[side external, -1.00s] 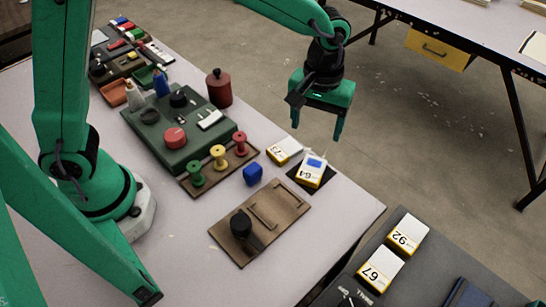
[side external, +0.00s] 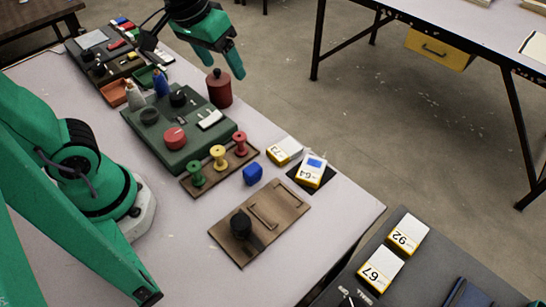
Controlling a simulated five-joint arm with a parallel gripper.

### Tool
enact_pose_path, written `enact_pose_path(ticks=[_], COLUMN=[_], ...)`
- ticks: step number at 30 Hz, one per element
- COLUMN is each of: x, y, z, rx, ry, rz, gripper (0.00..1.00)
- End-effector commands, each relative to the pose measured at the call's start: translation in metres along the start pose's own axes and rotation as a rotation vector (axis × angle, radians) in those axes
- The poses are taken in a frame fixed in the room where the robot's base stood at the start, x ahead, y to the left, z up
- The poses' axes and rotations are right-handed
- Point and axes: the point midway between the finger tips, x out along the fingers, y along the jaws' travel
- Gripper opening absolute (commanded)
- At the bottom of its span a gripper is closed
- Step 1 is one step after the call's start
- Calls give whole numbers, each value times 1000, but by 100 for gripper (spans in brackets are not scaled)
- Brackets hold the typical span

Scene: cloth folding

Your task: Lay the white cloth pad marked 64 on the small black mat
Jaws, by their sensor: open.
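The white pad marked 64 (side external: 311,173), with a yellow edge and a small blue patch on top, lies on the small black mat (side external: 329,175). The mat shows around its edges, near the table's right edge. My gripper (side external: 224,64) is open and empty. It is raised above the far part of the table, near the dark red canister and well away from the pad.
A similar pad (side external: 280,154) marked 72 or alike lies just left of the mat. A blue block (side external: 253,174), a spool tray (side external: 208,186), a green box (side external: 155,120), a red canister (side external: 219,92) and a brown board (side external: 255,240) stand nearby. Pads 92 (side external: 408,234) and 67 (side external: 381,268) lie on another surface.

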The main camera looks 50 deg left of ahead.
Motion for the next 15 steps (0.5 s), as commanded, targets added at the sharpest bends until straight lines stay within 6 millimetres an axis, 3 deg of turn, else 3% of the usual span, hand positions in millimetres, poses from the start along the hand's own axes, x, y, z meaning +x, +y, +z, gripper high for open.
enact_pose_path(ticks=[6, 15], x=[-18, -25], y=[-31, -54], z=[28, 55], rx=[62, 131], ry=[87, 161], rz=[-11, -37], gripper=[70, 70])
